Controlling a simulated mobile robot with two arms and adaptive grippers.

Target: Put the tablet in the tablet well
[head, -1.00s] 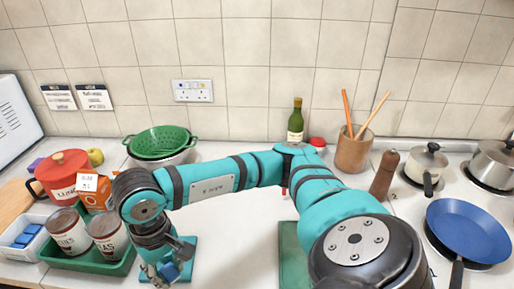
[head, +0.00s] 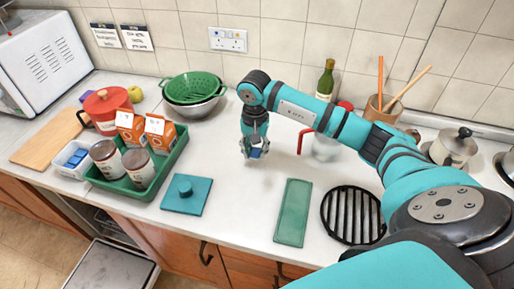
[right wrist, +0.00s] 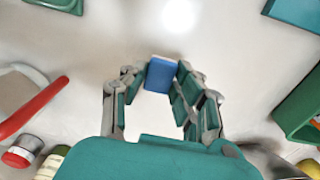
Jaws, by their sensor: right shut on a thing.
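The tablet is a small blue block (head: 256,153). My right gripper (head: 253,146) is shut on it and holds it, pointing down, over the bare worktop in front of the green colander. In the right wrist view the tablet (right wrist: 161,74) sits between the fingertips of my right gripper (right wrist: 160,78). I cannot pick out the tablet well for certain. A grey flat panel (head: 110,268) lies low at the bottom left, below the worktop, cut off by the frame edge. My left gripper is not in view.
A teal square with a knob (head: 184,195), a long green slab (head: 293,212) and a black grate (head: 352,214) lie on the worktop. A green tray (head: 165,172) holds cans and cartons. A white tub (head: 66,168) holds blue blocks. A red-handled clear jug (head: 326,148) stands right of the gripper.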

